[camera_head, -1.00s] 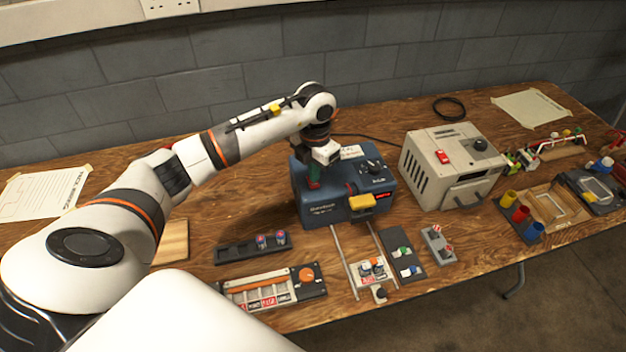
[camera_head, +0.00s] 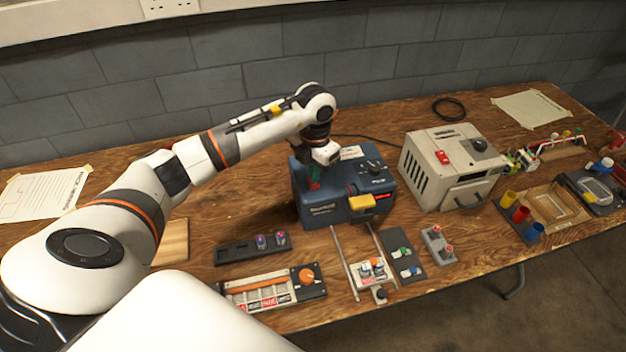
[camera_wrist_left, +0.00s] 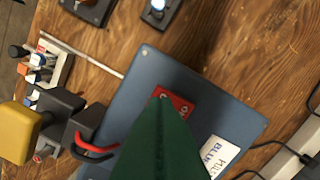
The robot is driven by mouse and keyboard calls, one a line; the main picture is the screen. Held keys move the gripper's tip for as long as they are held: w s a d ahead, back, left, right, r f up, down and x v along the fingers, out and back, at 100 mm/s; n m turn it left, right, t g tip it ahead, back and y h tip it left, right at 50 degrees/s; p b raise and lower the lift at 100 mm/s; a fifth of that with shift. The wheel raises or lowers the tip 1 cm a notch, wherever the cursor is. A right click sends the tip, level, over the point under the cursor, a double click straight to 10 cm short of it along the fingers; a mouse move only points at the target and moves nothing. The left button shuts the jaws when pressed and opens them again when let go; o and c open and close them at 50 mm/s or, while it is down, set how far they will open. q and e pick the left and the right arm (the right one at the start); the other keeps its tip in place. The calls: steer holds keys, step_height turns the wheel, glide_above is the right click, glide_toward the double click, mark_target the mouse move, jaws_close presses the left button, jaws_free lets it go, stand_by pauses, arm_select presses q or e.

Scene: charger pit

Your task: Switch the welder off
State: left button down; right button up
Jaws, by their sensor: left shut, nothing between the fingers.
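The welder is a blue box (camera_head: 322,212) standing on the wooden table against the back wall. In the left wrist view, a red switch (camera_wrist_left: 181,103) sits on the blue top (camera_wrist_left: 160,70), partly hidden by my green fingers. My left gripper (camera_head: 314,182) is shut and empty, pointing down at the switch. I cannot tell whether the tips touch it. My right gripper is not in view.
A beige box (camera_head: 432,183) with a red switch stands right of the welder. Small trays and racks (camera_head: 268,290) lie in front. A white label (camera_wrist_left: 217,156) lies on the welder top. Bare table shows left of the welder.

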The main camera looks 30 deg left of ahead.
mark_target(314, 185)
arm_select(q)
steer(key=shift+f+b, duration=0.75)
steer(key=shift+f, duration=0.25)
stand_by(0.9)
steer(key=shift+s+r, duration=0.1)
steer(key=shift+r+p, duration=0.65)
steer(key=shift+r, duration=0.1)
steer(key=shift+r+p, duration=1.75)
steer(key=shift+r, duration=0.95)
steer(key=shift+f, duration=0.15)
